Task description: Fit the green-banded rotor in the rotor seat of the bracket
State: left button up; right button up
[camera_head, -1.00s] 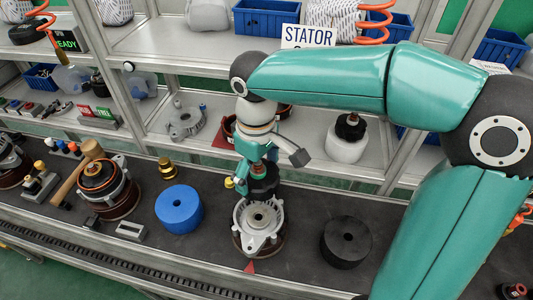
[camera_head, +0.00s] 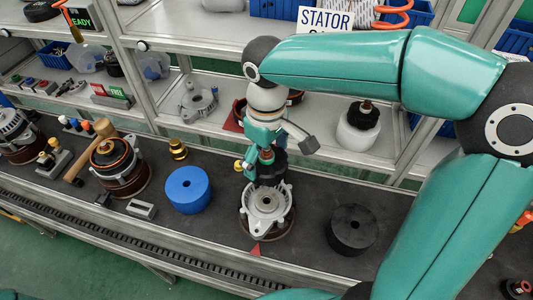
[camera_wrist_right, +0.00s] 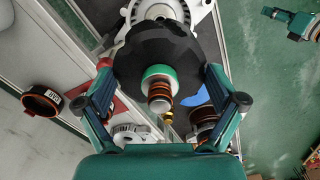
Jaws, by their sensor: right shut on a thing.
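My right gripper (camera_head: 266,170) points down and is shut on the rotor (camera_wrist_right: 158,62), whose dark body lies between the two fingers in the wrist view. A green band (camera_wrist_right: 158,72) and copper-brown rings show on its shaft. In the head view the dark rotor body (camera_head: 272,170) is partly hidden by the gripper. The silver bracket (camera_head: 284,207) stands on the bench just in front of and below it, and its central rotor seat shows open. In the wrist view part of the bracket (camera_wrist_right: 199,13) shows beyond the rotor. A teal part, perhaps my left gripper (camera_wrist_right: 290,20), shows at the upper right.
A blue cylinder (camera_head: 188,190) stands left of the bracket and a black cylinder (camera_head: 352,229) right of it. A small brass part (camera_head: 178,149) stands behind the blue one. A mallet (camera_head: 90,155) and an alternator assembly (camera_head: 118,168) are further left. Shelves rise behind.

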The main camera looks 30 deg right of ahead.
jog(key=b, duration=0.3)
send_over(267, 189)
jog(key=shift+w+d+f, duration=0.1)
jog(key=shift+w+f, duration=0.15)
jog(key=shift+f, duration=0.85)
jog(key=shift+w+d+f, duration=0.1)
jog(key=shift+w+f, duration=0.1)
jog(key=shift+f, duration=0.9)
jog(key=shift+s+f+b, duration=0.1)
jog(key=shift+f+b, duration=3.2)
jog(key=shift+f, duration=0.7)
dwell(0.7)
jog(key=o, duration=1.4)
jog(key=shift+o, duration=0.2)
jog(key=shift+s, duration=0.1)
